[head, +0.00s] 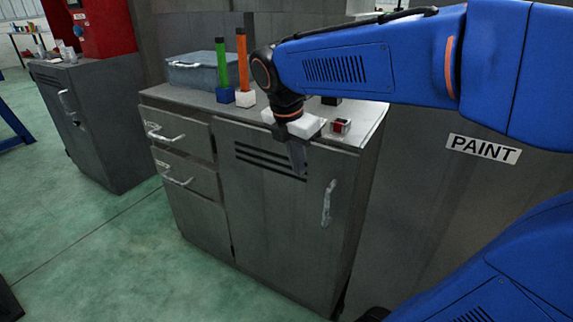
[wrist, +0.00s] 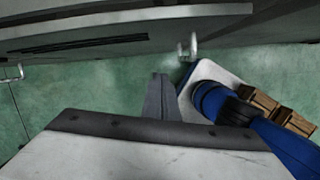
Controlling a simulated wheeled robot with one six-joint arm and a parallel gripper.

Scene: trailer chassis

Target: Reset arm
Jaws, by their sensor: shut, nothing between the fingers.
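My gripper (head: 299,160) hangs from my blue arm in front of the upper front of a grey metal cabinet (head: 270,215) in the head view. Its fingers point down and are closed together with nothing between them. In the wrist view my gripper (wrist: 160,82) shows as dark fingers side by side, above the green floor. The cabinet front (wrist: 90,40) runs across the top of that view, with a door handle (wrist: 187,46) near the fingers.
On the cabinet top stand a grey case (head: 195,72), a green-handled tool (head: 221,65), an orange-handled tool (head: 242,65) and a small red item (head: 340,126). A "PAINT" sign (head: 483,149) is on the right. Green floor (head: 120,250) is clear at the left.

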